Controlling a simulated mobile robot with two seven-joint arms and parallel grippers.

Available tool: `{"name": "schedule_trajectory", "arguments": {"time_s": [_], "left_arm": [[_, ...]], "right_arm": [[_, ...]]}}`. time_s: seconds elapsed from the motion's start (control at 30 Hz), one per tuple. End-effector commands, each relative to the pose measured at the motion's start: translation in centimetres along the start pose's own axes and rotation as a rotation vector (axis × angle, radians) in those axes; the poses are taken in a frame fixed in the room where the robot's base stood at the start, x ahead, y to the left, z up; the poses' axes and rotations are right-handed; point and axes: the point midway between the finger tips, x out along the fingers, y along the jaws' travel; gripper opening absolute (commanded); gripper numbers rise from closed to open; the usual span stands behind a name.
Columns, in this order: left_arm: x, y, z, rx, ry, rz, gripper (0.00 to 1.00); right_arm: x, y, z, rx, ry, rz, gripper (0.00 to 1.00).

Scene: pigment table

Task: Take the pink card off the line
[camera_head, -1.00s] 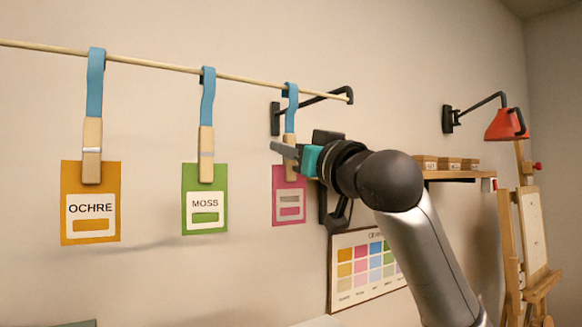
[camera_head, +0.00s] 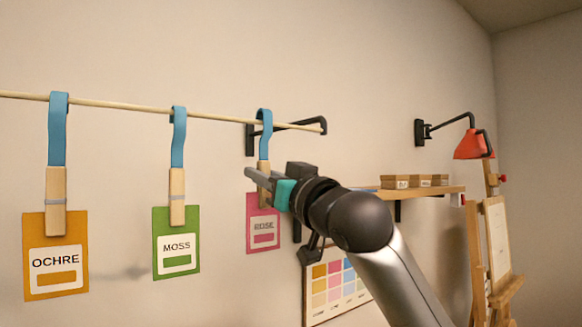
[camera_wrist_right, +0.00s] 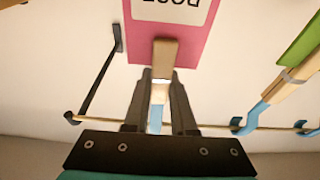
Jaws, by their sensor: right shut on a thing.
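The pink card (camera_head: 262,210), labelled ROSE, hangs upright in a wooden clothespin (camera_head: 263,167) from a blue strap (camera_head: 264,130) looped over the line (camera_head: 225,117). My right gripper (camera_head: 257,179) is at the clothespin just above the card and partly covers it. In the right wrist view, the gripper (camera_wrist_right: 160,80) is shut on the clothespin (camera_wrist_right: 164,52), with a finger on each side. The pink card (camera_wrist_right: 200,48) shows beyond the fingertips, its label upside down. My left gripper is out of view.
The ochre card (camera_head: 35,225) and moss card (camera_head: 160,215) hang left of the pink one. A black bracket (camera_head: 290,127) holds the line's right end. A colour chart (camera_head: 318,315), a shelf with boxes (camera_head: 440,190), a red lamp (camera_head: 470,146) and an easel (camera_head: 475,250) are right.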

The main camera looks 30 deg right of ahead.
Motion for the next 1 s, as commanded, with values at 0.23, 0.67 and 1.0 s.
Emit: {"name": "schedule_trajectory", "arguments": {"time_s": [0.23,0.67,1.0], "left_arm": [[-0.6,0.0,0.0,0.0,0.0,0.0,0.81],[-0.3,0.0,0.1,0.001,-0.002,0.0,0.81],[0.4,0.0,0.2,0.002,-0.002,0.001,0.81]], "right_arm": [[0.3,-0.2,-0.8,0.001,0.002,-0.004,0.0],[-0.8,-0.1,-1.7,-0.001,0.002,-0.003,0.0],[-2.5,-0.2,-2.2,0.0,0.003,-0.004,0.0]]}}
